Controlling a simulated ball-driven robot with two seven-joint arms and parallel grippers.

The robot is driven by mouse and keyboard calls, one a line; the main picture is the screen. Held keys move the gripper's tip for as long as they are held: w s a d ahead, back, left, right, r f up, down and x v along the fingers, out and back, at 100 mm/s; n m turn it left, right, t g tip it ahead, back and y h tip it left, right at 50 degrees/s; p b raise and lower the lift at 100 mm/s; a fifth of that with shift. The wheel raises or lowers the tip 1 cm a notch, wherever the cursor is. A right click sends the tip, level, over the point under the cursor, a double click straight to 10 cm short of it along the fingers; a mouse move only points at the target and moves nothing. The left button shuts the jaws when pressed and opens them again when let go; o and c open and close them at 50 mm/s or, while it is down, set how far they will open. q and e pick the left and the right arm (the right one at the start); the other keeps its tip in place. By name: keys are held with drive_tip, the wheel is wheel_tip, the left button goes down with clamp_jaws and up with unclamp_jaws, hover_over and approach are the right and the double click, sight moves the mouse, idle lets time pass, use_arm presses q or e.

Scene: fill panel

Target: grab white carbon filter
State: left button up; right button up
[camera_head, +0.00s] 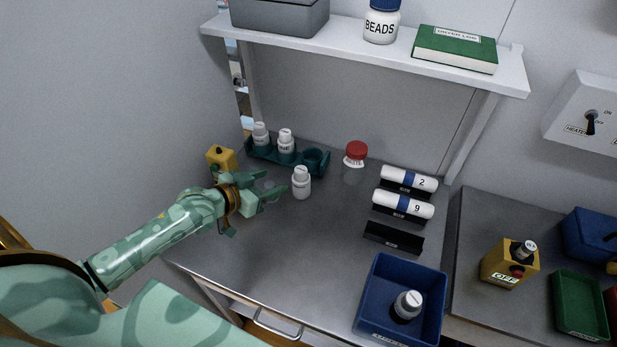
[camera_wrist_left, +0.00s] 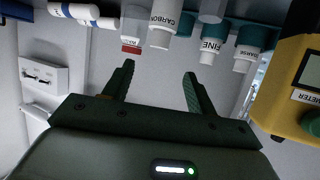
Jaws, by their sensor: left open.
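The white carbon filter (camera_head: 301,183) stands upright on the grey bench, in front of a teal rack (camera_head: 258,152). In the left wrist view, which is upside down, its CARBON label shows on the white body (camera_wrist_left: 165,22). My left gripper (camera_head: 272,184) is open, just left of the filter, with its fingers pointing toward it. In the wrist view the gap between the fingertips (camera_wrist_left: 159,72) is empty, with the filter beyond it. My right gripper is not in view.
Two similar white filters (camera_head: 286,141) stand in the rack; the wrist view reads FINE and COARSE. A yellow meter (camera_head: 222,158) is behind my left wrist. A red-lidded jar (camera_head: 355,158) and white rolls (camera_head: 403,205) are to the right. A blue bin (camera_head: 372,322) holds a grey-and-white filter.

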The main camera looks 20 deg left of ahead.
sight(297, 172)
use_arm(q)
drive_tip(key=b+x, duration=0.2)
drive_tip(key=x, duration=0.7)
drive_tip(key=shift+w+d+f, duration=0.1)
drive_tip(key=shift+w, duration=0.1)
drive_tip(key=shift+w+d+f, duration=0.1)
drive_tip(key=shift+w+f, duration=0.05)
drive_tip(key=shift+w, duration=0.15)
drive_tip(key=b+x, duration=0.2)
drive_tip(key=x, duration=0.2)
drive_tip(key=shift+w+f, duration=0.1)
drive_tip(key=shift+w, duration=0.1)
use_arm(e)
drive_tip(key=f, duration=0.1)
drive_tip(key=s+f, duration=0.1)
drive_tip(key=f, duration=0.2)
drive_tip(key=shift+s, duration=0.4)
use_arm(q)
drive_tip(key=shift+s, duration=0.1)
drive_tip(key=shift+c, duration=1.2)
drive_tip(key=c, duration=0.9)
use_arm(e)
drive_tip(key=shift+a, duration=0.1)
